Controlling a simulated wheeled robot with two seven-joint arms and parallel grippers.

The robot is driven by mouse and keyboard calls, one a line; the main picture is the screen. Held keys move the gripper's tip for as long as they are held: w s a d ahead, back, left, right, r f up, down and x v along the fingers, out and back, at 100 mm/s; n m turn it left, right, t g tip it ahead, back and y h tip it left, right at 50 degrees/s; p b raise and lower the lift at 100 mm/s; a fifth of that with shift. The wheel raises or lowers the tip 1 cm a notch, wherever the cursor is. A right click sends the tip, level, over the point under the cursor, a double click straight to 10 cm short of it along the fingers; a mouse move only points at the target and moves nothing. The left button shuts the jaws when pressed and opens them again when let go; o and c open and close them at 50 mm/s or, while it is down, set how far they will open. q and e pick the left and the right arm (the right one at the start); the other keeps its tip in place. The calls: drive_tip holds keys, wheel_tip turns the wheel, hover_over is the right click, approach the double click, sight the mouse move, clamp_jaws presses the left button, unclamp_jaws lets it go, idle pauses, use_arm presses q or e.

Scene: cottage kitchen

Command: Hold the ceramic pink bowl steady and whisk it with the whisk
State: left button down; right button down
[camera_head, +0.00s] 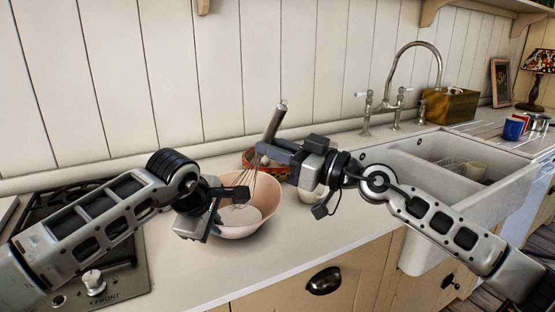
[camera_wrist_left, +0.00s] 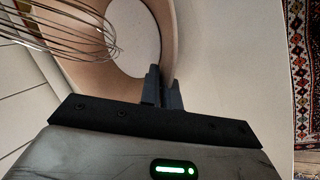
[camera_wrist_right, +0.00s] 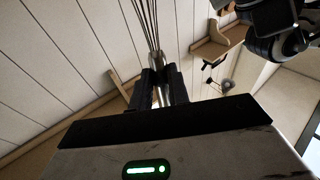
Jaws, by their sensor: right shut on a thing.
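The pink ceramic bowl (camera_head: 262,218) stands upright on the counter; its wall also fills much of the left wrist view (camera_wrist_left: 185,35). My left gripper (camera_head: 238,194) is at its rim, with the thin wall between its close-set fingers (camera_wrist_left: 161,88). The whisk (camera_head: 274,122) is tilted, its metal handle up and its wire loops down inside the bowl. Its wires show in the left wrist view (camera_wrist_left: 75,28). My right gripper (camera_head: 268,150) is shut on the whisk handle, above the bowl; the right wrist view shows the handle between the fingers (camera_wrist_right: 160,85).
A black hob (camera_head: 115,255) lies left of the bowl. The white sink (camera_head: 420,180) and tap (camera_head: 398,95) are to the right. The front counter is clear.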

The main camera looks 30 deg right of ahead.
wheel_tip(320, 180, up, 11)
drive_tip(key=shift+f, duration=0.1)
idle(0.5)
use_arm(q)
drive_tip(key=c, duration=1.6)
unclamp_jaws()
drive_tip(key=shift+o, duration=0.2)
drive_tip(key=b+v, duration=0.1)
drive_tip(key=v, duration=1.1)
use_arm(e)
drive_tip(key=shift+f, duration=0.8)
